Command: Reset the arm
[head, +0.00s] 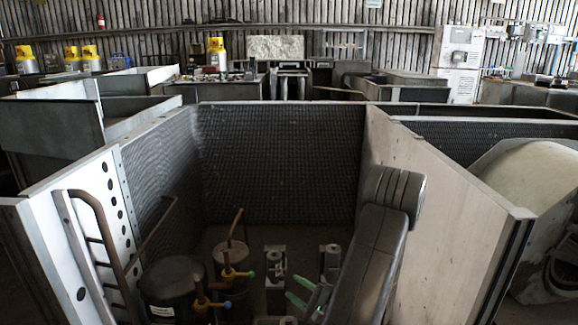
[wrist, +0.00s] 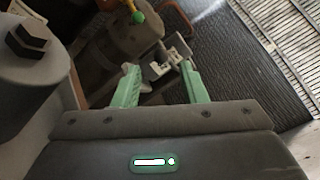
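My gripper (head: 291,290) is low inside the open housing in the head view, at the end of my dark arm. In the wrist view my gripper's two pale green fingers (wrist: 160,72) stand apart, with a gap between them. A grey fitting (wrist: 163,68) shows between and beyond the fingertips. It looks close to the right finger, but I cannot tell whether it touches. I see nothing clearly clamped.
Dark tanks (head: 172,287) with brass valves and coloured handles stand left of my gripper. Grey fittings (head: 275,280) stand nearby. The housing's left wall (head: 75,190), mesh back wall (head: 280,160) and right panel (head: 440,225) enclose the space. A round blower casing (head: 535,185) lies right.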

